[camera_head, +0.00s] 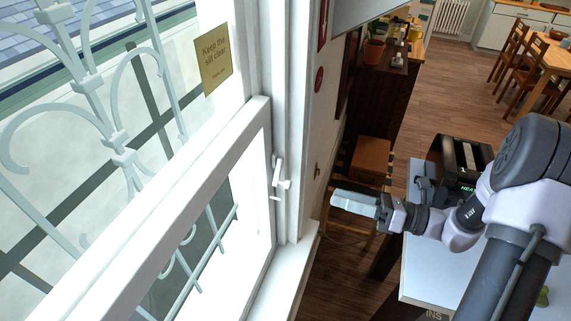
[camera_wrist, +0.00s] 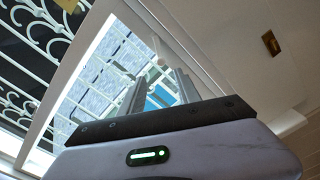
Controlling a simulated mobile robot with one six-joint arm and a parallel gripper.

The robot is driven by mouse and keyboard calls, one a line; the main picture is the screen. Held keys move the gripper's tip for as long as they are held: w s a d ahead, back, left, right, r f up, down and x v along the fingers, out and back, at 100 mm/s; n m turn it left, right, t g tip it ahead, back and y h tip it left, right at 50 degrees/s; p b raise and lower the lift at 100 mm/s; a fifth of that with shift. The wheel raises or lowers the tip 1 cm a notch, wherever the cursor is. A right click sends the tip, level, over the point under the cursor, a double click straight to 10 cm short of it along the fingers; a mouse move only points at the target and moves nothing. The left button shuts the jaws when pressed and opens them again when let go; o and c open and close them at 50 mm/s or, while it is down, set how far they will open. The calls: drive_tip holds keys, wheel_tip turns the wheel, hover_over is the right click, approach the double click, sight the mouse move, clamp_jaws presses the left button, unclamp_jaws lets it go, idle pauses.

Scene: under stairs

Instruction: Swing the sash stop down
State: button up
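The sash stop (camera_head: 280,173) is a small white lever on the white window jamb, just right of the sliding sash (camera_head: 225,150). Its upper part points up, and a short stub sticks out near its base. In the wrist view a small white hooked piece (camera_wrist: 157,48), likely the stop, shows beyond the fingertips. My gripper (camera_head: 337,198) is to the right of the stop and a little lower in the head view, apart from it. In the wrist view my gripper (camera_wrist: 160,76) has its two grey fingers apart with nothing between them.
A white sill (camera_head: 296,270) runs below the jamb. A yellow sign (camera_head: 214,60) is on the glass, with a white grille (camera_head: 118,150) outside. Between gripper and jamb looks clear.

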sight(284, 183)
drive_tip(key=b+x, duration=0.1)
drive_tip(key=x, duration=1.5)
drive_tip(key=shift+w+a+f, duration=0.1)
drive_tip(key=shift+a+f, duration=0.05)
drive_tip(key=shift+a, duration=0.1)
clamp_jaws()
